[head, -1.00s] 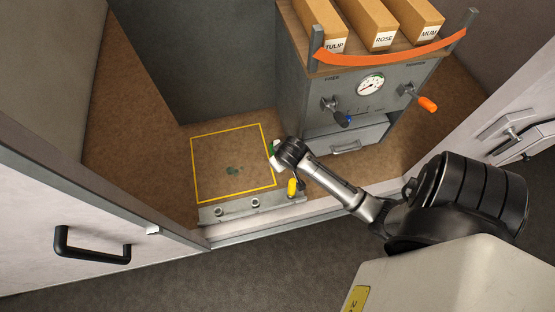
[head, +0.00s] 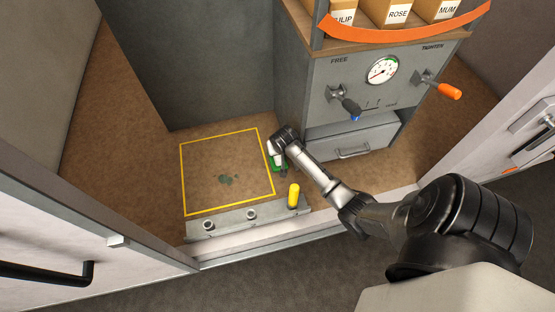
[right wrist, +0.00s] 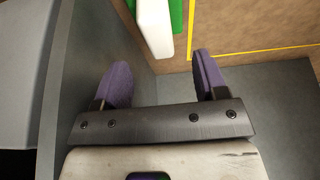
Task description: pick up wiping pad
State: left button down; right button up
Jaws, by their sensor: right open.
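The wiping pad (head: 273,150), white and green, stands at the right edge of the yellow-outlined square in the head view, partly hidden by my right arm's end. In the right wrist view the pad's white block (right wrist: 155,25) with a green layer shows at the top. My right gripper (right wrist: 160,75) has two purple fingers spread wide with nothing between them. The pad lies just beyond the fingertips, in line with the gap. In the head view the fingers of this gripper are mostly hidden. My left gripper is not in view.
A grey machine (head: 330,95) with a gauge, levers and a drawer (head: 350,135) stands close to the right of the pad. A yellow-handled item (head: 293,196) is by the front metal strip (head: 225,222). Inside the yellow square (head: 183,180) lies a dark green stain (head: 225,180).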

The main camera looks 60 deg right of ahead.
jog(key=shift+b+x, duration=0.35)
jog(key=shift+x, duration=1.05)
jog(key=shift+b+x, duration=1.3)
jog(key=shift+x, duration=1.25)
jog(key=shift+s, duration=0.1)
jog(key=shift+c, duration=0.4)
jog(key=c, duration=1)
jog(key=shift+a+r+p, duration=0.15)
jog(key=shift+r+p, duration=0.3)
jog(key=shift+r, duration=0.1)
jog(key=r, duration=0.2)
jog(key=r+p, duration=0.1)
jog(key=r, duration=0.1)
jog(key=r+p, duration=0.1)
jog(key=r, duration=0.1)
jog(key=shift+w+a+r, duration=0.15)
jog(key=shift+w, duration=0.15)
jog(key=w+a, duration=1.3)
jog(key=shift+w+a+f, duration=0.25)
jog(key=shift+w, duration=0.05)
